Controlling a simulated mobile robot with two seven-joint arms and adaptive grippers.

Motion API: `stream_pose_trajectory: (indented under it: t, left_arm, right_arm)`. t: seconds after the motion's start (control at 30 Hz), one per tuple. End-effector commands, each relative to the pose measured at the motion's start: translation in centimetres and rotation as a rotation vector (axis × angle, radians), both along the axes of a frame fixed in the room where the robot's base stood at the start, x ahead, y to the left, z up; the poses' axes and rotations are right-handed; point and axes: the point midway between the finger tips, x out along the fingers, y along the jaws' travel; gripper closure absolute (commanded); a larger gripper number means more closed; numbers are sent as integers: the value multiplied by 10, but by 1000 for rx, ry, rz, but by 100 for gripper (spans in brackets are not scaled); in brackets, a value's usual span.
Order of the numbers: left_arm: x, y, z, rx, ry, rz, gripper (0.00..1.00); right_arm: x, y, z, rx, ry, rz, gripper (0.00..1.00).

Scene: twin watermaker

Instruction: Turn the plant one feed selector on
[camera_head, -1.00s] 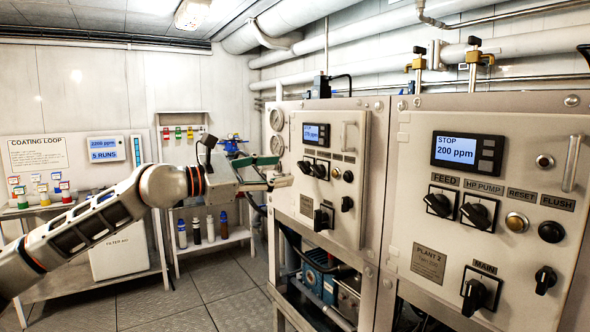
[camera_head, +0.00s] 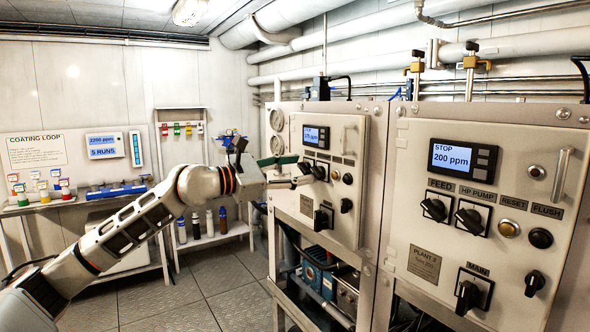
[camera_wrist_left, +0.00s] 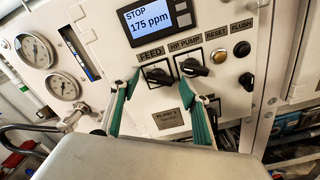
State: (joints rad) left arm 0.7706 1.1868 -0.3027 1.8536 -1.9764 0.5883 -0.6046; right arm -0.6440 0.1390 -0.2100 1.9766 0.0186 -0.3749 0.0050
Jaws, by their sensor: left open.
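The plant one panel (camera_head: 337,215) is the farther cream panel in the head view. Its display reads STOP, 175 ppm in the left wrist view. The feed selector (camera_wrist_left: 158,76) is a black knob on a square plate under the FEED label. My left gripper (camera_wrist_left: 158,82) is open, its two green-padded fingers pointing at the panel on either side of this knob. I cannot tell whether they touch it. In the head view my left gripper (camera_head: 300,170) is at the panel's left part and hides part of the feed selector. My right gripper is out of view.
The HP pump selector (camera_wrist_left: 192,67) is close to the right finger. The main selector (camera_wrist_left: 211,104) is partly hidden behind that finger. Gauges (camera_wrist_left: 34,48) are at the left. The plant two panel (camera_head: 480,225) stands nearer, at right. A coating loop bench (camera_head: 75,200) stands behind my arm.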

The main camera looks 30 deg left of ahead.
Motion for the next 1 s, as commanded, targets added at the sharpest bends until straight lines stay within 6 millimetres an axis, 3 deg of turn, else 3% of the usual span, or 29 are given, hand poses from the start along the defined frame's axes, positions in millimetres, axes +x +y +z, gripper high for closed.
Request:
stream_pose_trajectory:
  t: [0.1,0.27,0.67,1.0]
  left_arm:
    - [0,0,0,0,0,0,54]
    - [0,0,0,-1,0,0,93]
    - [0,0,-1,39,-16,0,92]
    - [0,1,-2,249,-103,0,92]
  right_arm:
    - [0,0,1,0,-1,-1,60]
    - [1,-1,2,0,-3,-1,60]
    - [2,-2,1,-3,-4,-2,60]
    - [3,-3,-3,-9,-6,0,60]
